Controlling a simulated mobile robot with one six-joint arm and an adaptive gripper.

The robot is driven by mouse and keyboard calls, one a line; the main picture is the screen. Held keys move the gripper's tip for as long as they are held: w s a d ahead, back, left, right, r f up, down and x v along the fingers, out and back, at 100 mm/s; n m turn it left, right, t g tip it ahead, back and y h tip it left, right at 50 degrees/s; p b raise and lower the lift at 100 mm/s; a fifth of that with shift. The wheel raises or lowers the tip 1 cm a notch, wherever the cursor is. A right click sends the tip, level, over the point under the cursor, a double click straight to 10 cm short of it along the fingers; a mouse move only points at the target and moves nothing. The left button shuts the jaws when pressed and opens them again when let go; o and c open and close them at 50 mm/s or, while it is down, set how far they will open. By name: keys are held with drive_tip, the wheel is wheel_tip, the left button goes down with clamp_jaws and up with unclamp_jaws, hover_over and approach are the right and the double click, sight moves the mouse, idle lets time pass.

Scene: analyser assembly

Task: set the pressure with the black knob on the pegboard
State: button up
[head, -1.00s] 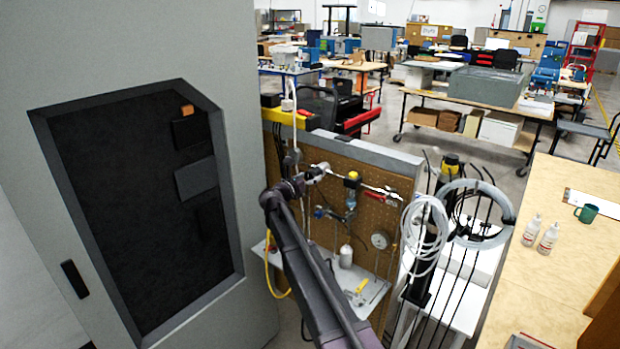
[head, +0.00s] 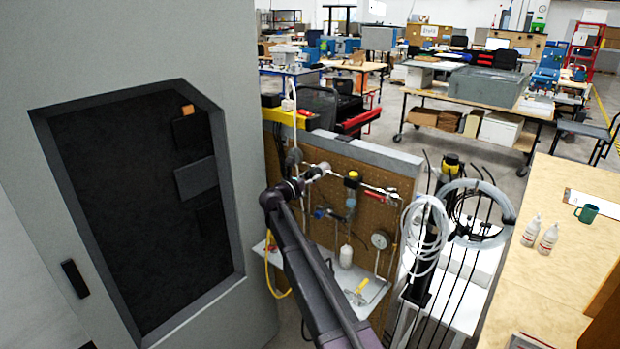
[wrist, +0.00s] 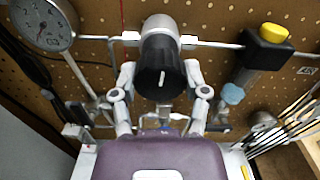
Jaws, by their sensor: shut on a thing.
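The black knob (wrist: 158,74) sits on a silver regulator body on the pegboard (head: 392,212), in the upper middle of the wrist view. A short white line on the knob's face stands about upright. My gripper (wrist: 162,70) is shut on the knob, with one finger against its left side and one against its right. In the head view my gripper (head: 317,171) reaches the upper part of the pegboard and hides the knob there. A round dial gauge (wrist: 42,24) shows at the upper left of the wrist view; its reading is too small to tell.
A yellow-topped black valve (wrist: 265,46) is right of the knob, on the same pipe. A small shelf (head: 372,292) juts out below the board. A large grey cabinet (head: 245,200) stands close on the left. Coiled white tubing (head: 424,228) hangs on the right.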

drive_tip(key=m, duration=0.4)
drive_tip(key=shift+w+m, duration=0.1)
drive_tip(key=shift+m, duration=0.2)
drive_tip(key=m, duration=1.2)
drive_tip(key=shift+m, duration=0.3)
drive_tip(key=m, duration=0.3)
drive_tip(key=shift+m, duration=0.3)
drive_tip(key=m, duration=0.4)
drive_tip(key=shift+r, duration=0.1)
drive_tip(key=m, duration=0.5)
drive_tip(key=shift+m, duration=2)
